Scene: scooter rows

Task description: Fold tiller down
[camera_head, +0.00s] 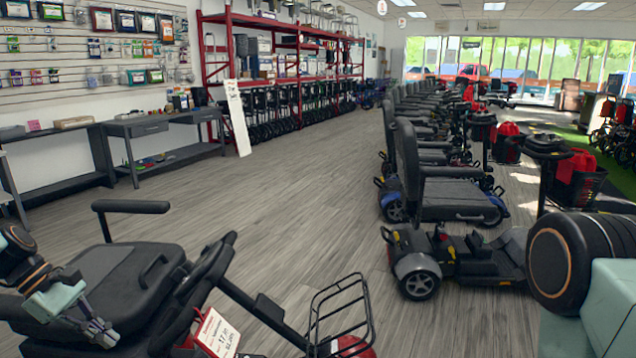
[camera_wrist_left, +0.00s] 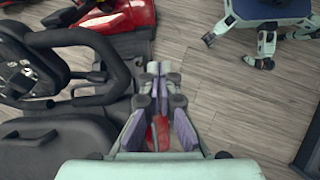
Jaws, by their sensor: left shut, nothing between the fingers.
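A scooter with a black tiller (camera_head: 210,270) stands close in front, at the lower left of the head view. The tiller leans up toward the black seat (camera_head: 115,275), and a white price tag (camera_head: 212,332) hangs from it. In the left wrist view the tiller's loop handle and dark console (camera_wrist_left: 22,75) are left of the fingers. My left gripper (camera_head: 102,335) is shut and empty, near the seat in the head view. Its fingers (camera_wrist_left: 157,70) are together and apart from the handle in the wrist view. My right gripper is out of view.
A wire basket (camera_head: 340,315) is at the scooter's front. A row of scooters (camera_head: 440,190) runs along the right. Grey tables (camera_head: 165,130) and red shelving (camera_head: 270,25) line the left. The wood floor (camera_head: 270,190) between is clear.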

